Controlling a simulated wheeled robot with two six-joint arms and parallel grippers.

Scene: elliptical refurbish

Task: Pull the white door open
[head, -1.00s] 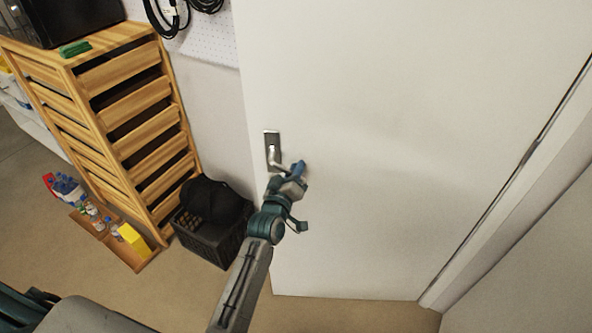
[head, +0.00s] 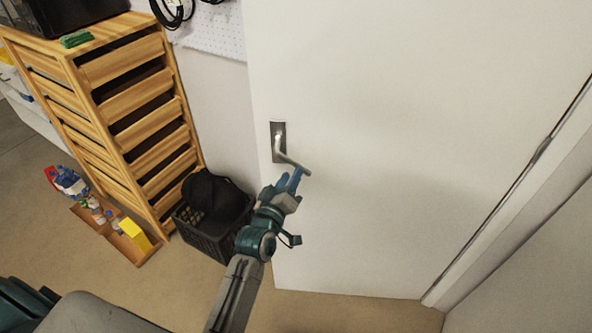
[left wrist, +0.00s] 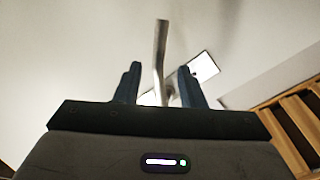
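The white door (head: 400,130) fills the middle and right of the head view. Its metal lever handle (head: 291,160) sits near the left edge on a dark plate, with the lever sloping down to the right. My left gripper (head: 291,180) is just below the lever's free end. In the left wrist view the handle (left wrist: 160,55) runs between the two blue fingers of the left gripper (left wrist: 160,88), with a gap on each side. That gripper is open. I cannot tell whether the door is ajar. My right gripper is out of view.
A black crate (head: 195,232) with dark things in it stands beside the door's left edge. A wooden slatted shelf (head: 125,90) is left of it, with a wooden tray (head: 126,249) of bottles and a yellow box on the floor.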

